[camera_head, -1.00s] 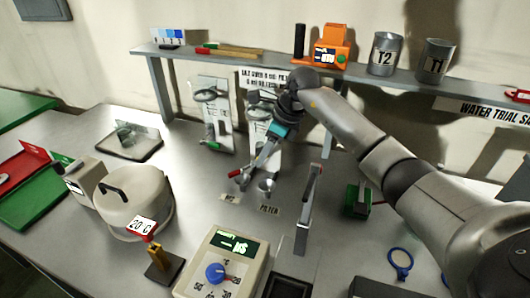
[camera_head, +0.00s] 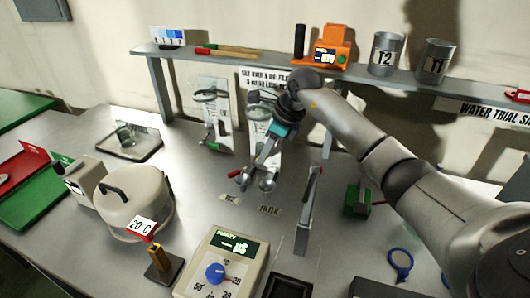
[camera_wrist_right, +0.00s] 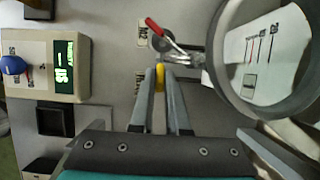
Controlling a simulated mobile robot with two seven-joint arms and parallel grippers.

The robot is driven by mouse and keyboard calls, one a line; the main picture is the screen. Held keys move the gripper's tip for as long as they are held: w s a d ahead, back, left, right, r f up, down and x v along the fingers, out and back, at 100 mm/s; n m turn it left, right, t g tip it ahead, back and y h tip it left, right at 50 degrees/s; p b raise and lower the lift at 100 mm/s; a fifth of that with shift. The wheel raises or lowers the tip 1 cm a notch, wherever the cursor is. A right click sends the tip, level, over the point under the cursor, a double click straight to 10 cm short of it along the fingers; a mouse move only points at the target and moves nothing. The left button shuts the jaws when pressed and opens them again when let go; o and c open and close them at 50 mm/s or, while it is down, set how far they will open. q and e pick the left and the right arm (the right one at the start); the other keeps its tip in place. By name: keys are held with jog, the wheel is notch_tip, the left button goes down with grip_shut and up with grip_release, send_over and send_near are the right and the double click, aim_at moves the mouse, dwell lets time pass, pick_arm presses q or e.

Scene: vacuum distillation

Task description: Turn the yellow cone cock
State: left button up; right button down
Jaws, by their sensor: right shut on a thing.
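The yellow cone cock (camera_wrist_right: 160,82) shows in the right wrist view as a small upright yellow piece between my fingertips. My right gripper (camera_wrist_right: 160,76) is shut on it, with one grey finger on each side. In the head view my right gripper (camera_head: 262,160) reaches down to the glassware in front of the filter stand, and the yellow cock cannot be made out there. A red-handled part (camera_wrist_right: 166,34) sits just beyond the fingertips in the wrist view. My left gripper is not in view.
A large round ring or vessel rim (camera_wrist_right: 262,58) is close to the right of the fingers. The purity meter (camera_head: 222,265) with a blue knob stands at the front. A white pot (camera_head: 133,200) is at left. The shelf (camera_head: 230,58) runs behind.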

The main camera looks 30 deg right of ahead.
jog(key=f+t+y+b, duration=0.1)
jog(key=b, duration=0.3)
jog(key=s+d+f+t+y+b, duration=0.1)
jog(key=t+y+b, duration=0.1)
jog(key=b, duration=0.3)
jog(key=shift+s+d+f, duration=0.15)
jog(key=shift+f, duration=0.05)
jog(key=shift+t+b, duration=0.4)
jog(key=shift+b, duration=0.1)
jog(key=shift+r+y+b, duration=0.1)
jog(key=shift+y+b, duration=0.3)
jog(key=shift+b, duration=0.05)
jog(key=c, duration=1.2)
grip_release()
jog(key=o, duration=0.3)
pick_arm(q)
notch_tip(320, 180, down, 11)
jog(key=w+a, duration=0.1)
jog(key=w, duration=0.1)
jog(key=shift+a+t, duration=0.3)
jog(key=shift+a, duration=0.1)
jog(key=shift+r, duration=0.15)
pick_arm(e)
jog(key=shift+s, duration=0.1)
